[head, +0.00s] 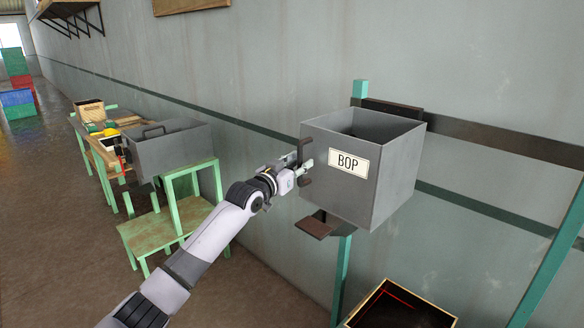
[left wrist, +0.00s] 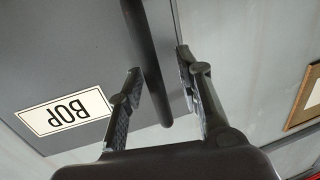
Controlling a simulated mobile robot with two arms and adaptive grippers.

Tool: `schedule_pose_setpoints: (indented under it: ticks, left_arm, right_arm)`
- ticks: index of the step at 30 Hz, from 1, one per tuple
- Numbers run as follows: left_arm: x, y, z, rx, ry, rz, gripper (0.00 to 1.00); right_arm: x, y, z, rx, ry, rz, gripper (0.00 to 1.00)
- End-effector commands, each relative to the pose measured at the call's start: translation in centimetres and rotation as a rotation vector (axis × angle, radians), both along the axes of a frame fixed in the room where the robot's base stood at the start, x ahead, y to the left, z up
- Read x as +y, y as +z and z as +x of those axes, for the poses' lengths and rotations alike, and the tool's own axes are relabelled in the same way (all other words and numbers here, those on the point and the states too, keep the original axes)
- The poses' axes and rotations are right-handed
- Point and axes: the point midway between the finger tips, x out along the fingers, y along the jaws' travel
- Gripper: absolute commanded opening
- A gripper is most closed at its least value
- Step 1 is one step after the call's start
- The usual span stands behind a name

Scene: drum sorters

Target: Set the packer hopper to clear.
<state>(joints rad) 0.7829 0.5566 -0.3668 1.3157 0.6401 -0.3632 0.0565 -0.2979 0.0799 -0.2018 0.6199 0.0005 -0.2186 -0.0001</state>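A grey open-topped hopper (head: 388,190) with a white label reading BOP (head: 348,163) hangs on a green frame by the wall. Its label also shows upside down in the left wrist view (left wrist: 64,112). A dark lever (head: 306,178) stands at the hopper's left side. My left gripper (head: 302,163) is at this lever. In the left wrist view the dark lever bar (left wrist: 152,75) runs between my two spread fingers, with gaps visible. I cannot tell whether either finger touches it. My right gripper is out of view.
A brown flap (head: 318,224) sticks out below the hopper. A wood-rimmed box (head: 448,318) stands below it. A second grey bin (head: 175,152) sits on a green stand at the left, near a cluttered table (head: 118,124). Floor (head: 60,230) is open at the left.

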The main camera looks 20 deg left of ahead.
Motion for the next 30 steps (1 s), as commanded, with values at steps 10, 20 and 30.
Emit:
schedule_pose_setpoints:
  ticks: [10,20,30]
  left_arm:
    - [0.8,-0.2,-4.4,0.001,0.000,0.002,0.33]
    - [1.7,-0.1,-10.0,0.001,0.002,0.001,0.33]
    - [1.9,0.0,-11.8,0.000,0.002,0.001,0.33]
  right_arm:
    - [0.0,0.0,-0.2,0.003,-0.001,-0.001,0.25]
    - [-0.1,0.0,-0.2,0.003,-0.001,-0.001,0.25]
    - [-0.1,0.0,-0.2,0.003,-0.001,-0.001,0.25]
